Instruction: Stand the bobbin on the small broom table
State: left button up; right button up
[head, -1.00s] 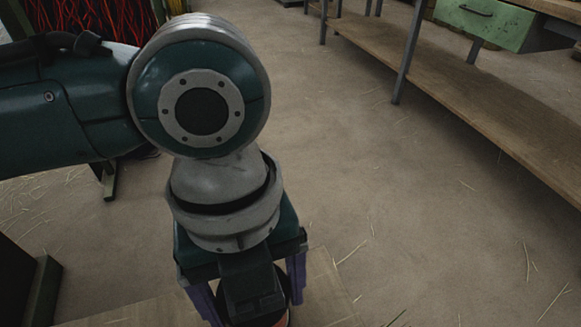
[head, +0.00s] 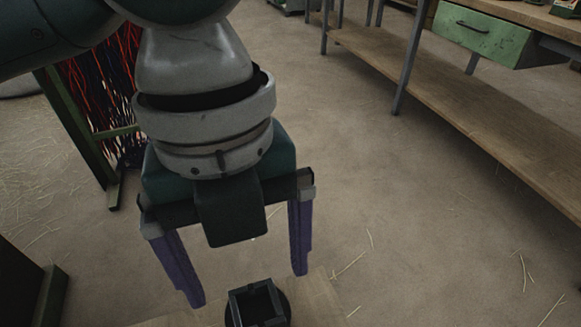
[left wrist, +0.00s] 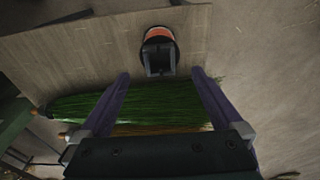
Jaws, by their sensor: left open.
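The bobbin (head: 258,303) stands on the pale wooden top of the small broom table (head: 320,298) at the bottom of the head view. Its dark end with a square frame faces up. My right gripper is not in view.
Green broom bristles (left wrist: 150,102) lie across the left wrist view under the fingers. A workbench (head: 480,120) with a green drawer stands at the right. A green frame with red and dark strands (head: 100,90) stands at the left. The floor between is open, with scattered straw.

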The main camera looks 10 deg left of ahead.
pick_arm(q)
jog(key=s+d+n+t+h, duration=0.3)
jog(key=d+n+h, duration=0.1)
jog(key=n, duration=0.9)
jog(key=s+a+f+n+t+y, duration=0.1)
jog(key=s+a+n+y, duration=0.1)
jog(key=a+n, duration=0.5)
jog(key=s+a+f+n+y, duration=0.1)
jog(key=s+a+n+y, duration=0.1)
jog(key=a+n, duration=0.5)
jog(key=shift+s+n+t+y, duration=0.3)
jog(key=shift+s+t, duration=0.1)
jog(key=shift+s, duration=0.4)
notch_tip(320, 180, up, 65)
jog(key=p, duration=6.5)
jog(key=shift+r, duration=0.1)
